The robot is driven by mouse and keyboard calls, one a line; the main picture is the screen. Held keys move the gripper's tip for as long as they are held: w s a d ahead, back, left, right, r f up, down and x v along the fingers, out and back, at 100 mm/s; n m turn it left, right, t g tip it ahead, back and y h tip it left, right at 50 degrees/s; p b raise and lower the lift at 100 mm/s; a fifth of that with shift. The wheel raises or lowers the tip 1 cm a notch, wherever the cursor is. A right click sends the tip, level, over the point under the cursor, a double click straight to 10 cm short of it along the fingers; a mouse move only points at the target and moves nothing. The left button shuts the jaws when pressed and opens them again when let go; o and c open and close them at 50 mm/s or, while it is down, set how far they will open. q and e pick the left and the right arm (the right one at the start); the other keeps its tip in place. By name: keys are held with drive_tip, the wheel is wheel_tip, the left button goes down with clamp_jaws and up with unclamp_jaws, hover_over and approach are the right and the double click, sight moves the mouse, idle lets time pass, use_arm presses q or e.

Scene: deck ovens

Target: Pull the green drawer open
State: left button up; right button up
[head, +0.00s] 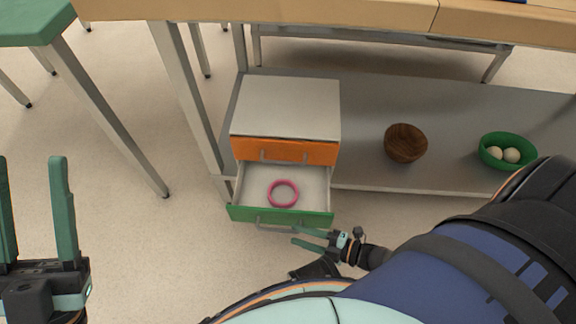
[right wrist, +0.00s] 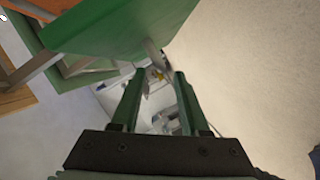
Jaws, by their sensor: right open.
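The green drawer (head: 270,214) is the lower drawer of a small white cabinet (head: 288,105) and stands pulled out, its inside showing. A pink ring (head: 283,193) lies in it. Its grey bar handle (head: 270,226) is on the front. My right gripper (head: 294,235) is open, its fingertips just right of the handle's right end. In the right wrist view the green drawer front (right wrist: 120,30) fills the top, and the grey handle (right wrist: 153,52) shows close ahead of the open fingertips; whether they touch is unclear. My left gripper (head: 31,165) is open and empty at far left.
The orange drawer (head: 285,151) above is shut. The cabinet stands on a grey shelf (head: 365,105) under a wooden counter (head: 340,15). A brown bowl (head: 405,143) and a green bowl (head: 490,160) with eggs stand to the right. A green-topped stool (head: 35,25) is at left. Floor in front is clear.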

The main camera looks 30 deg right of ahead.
drive_tip(key=p+v, duration=0.1)
drive_tip(key=v, duration=0.6)
drive_tip(key=shift+s, duration=0.2)
drive_tip(key=shift+d, duration=0.15)
